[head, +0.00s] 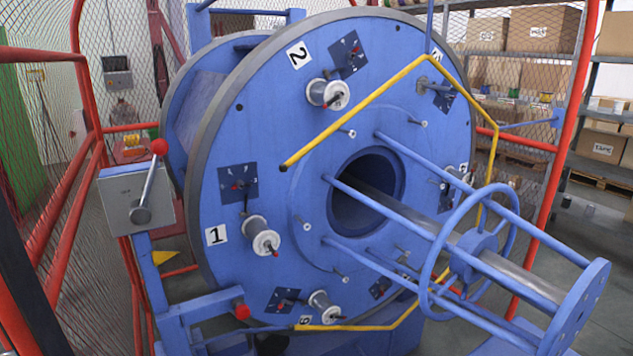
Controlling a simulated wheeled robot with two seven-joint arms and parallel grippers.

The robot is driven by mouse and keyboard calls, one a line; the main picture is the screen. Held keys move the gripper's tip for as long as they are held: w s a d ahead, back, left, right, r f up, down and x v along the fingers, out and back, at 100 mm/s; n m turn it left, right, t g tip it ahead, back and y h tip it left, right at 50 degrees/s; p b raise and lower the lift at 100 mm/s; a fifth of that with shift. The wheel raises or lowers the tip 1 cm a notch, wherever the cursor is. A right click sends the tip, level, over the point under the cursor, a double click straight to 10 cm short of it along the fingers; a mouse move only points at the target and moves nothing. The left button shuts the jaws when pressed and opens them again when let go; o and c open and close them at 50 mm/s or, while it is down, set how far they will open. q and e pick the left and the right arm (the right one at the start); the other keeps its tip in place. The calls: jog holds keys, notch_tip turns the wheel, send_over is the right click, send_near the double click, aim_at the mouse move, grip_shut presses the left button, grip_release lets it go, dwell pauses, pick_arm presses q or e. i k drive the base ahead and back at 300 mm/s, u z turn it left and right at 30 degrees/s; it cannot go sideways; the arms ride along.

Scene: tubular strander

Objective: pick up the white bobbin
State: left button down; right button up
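White bobbins sit on the face of the large blue disc (375,75). A second bobbin (328,94) is below the label 2. A third bobbin (323,305) is near the disc's lower edge. A pale part at the disc's right side is partly hidden by the bars, and I cannot tell whether it is a bobbin. Neither of my grippers is in view.
A blue handwheel (473,195) and a steel shaft (510,277) stick out at the right. Yellow bent bars (365,105) cross the disc. A grey box with a red-knobbed lever (150,182) stands at left. Red mesh fencing surrounds the machine; shelves with cartons (543,28) stand behind.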

aim_at(255, 228)
jog(key=z, duration=0.95)
jog(key=k, duration=0.7)
jog(key=u, duration=0.95)
jog(key=i, duration=0.95)
